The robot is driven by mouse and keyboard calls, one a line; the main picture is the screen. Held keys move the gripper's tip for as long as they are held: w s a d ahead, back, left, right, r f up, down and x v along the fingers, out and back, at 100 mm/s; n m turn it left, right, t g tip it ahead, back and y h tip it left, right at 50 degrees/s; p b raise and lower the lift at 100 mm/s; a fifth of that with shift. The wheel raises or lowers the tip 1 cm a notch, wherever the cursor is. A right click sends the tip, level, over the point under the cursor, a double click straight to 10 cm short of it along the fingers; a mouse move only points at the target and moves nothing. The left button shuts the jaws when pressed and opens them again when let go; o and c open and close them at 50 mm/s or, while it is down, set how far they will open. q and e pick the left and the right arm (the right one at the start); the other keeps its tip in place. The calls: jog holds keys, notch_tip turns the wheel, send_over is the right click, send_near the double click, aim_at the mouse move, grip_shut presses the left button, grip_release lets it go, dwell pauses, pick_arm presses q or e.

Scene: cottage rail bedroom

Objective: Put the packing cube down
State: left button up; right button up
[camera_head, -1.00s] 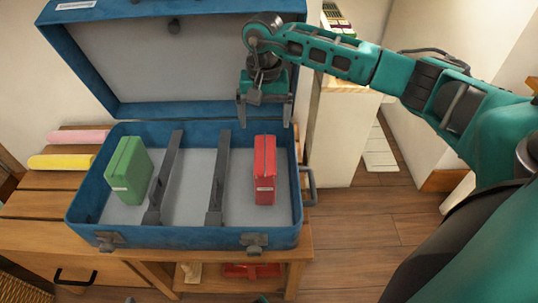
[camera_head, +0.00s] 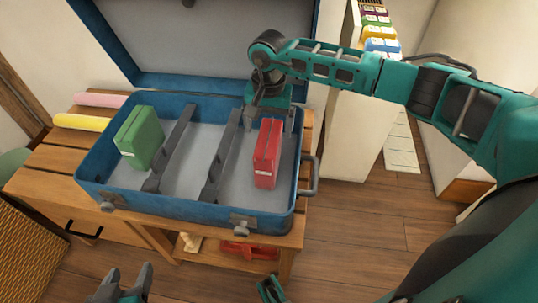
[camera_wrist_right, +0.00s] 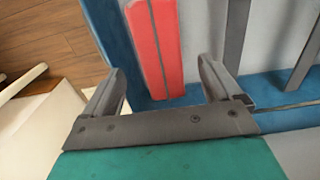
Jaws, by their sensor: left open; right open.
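A red packing cube (camera_head: 268,153) stands upright in the right compartment of the open blue suitcase (camera_head: 180,207). A green packing cube (camera_head: 139,137) stands in the left compartment. My right gripper (camera_head: 270,122) is open at the far side of the red cube. In the right wrist view the red cube (camera_wrist_right: 155,45) shows ahead between the spread fingers of my right gripper (camera_wrist_right: 160,85), with nothing visibly clamped. My left gripper (camera_head: 125,280) is open and empty at the bottom edge, in front of the wooden bench.
Two dark dividers (camera_head: 172,145) split the suitcase; its middle compartment is clear. The lid stands open behind. Pink (camera_head: 100,99) and yellow (camera_head: 90,122) rolls lie left of it. A white shelf unit (camera_head: 350,130) with colourful items stands at the back right.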

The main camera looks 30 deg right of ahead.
aim_at(268, 137)
notch_tip(268, 137, down, 7)
jog(key=shift+w+r+b, duration=0.15)
jog(key=shift+b, duration=0.65)
jog(key=shift+f, duration=0.5)
jog(key=c, duration=1.4)
jog(key=shift+r, duration=0.25)
notch_tip(268, 137, up, 20)
jog(key=p, duration=0.4)
jog(key=shift+f, duration=0.1)
